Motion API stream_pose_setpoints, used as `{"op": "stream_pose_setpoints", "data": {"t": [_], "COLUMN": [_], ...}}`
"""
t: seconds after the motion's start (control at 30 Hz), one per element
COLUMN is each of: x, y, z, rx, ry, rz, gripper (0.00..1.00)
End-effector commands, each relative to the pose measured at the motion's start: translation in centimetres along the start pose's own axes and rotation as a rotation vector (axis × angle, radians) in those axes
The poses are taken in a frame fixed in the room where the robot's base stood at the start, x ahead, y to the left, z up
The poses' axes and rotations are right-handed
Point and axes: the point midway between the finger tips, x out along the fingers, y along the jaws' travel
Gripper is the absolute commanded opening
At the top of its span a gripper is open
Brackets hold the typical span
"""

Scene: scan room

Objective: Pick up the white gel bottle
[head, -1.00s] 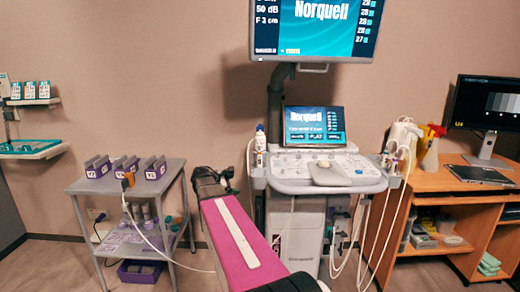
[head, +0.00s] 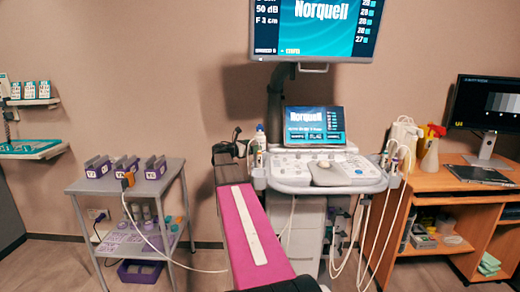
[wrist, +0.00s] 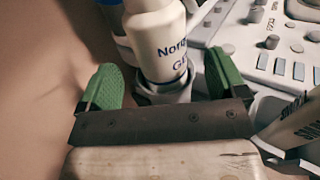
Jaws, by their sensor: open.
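The white gel bottle (head: 260,137) stands at the left end of the ultrasound cart's console (head: 325,172). In the wrist view the bottle (wrist: 157,42) shows blue lettering, with its top cut off by the picture edge. Its lower end is in a grey cup-like holder (wrist: 165,92) on the cart. My gripper (wrist: 164,80) is open, with one green-padded finger on each side of the bottle in the picture. I cannot tell whether the fingers touch it. In the head view my arm partly hides the cart's left side.
The console's keys and knobs (wrist: 275,50) are close to the right finger. Probe cables (head: 372,225) hang on the cart's right. A grey trolley (head: 120,187) with purple boxes stands left, a wooden desk (head: 440,182) right. Plain wall lies left of the bottle.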

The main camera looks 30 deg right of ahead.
Motion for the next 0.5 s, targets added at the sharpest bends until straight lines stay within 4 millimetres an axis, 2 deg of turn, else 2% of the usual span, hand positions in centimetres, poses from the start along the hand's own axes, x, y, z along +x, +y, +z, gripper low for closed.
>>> {"op": "stream_pose_setpoints", "data": {"t": [0.17,0.4,0.5], "x": [1.1,4.5,5.2], "y": [0.0,0.1,0.0], "z": [-0.1,-0.3,-0.3], "rx": [0.000,0.001,0.001], "ry": [0.001,0.001,0.001], "rz": [-0.001,-0.001,0.000], "gripper": [0.90,0.90,0.90]}}
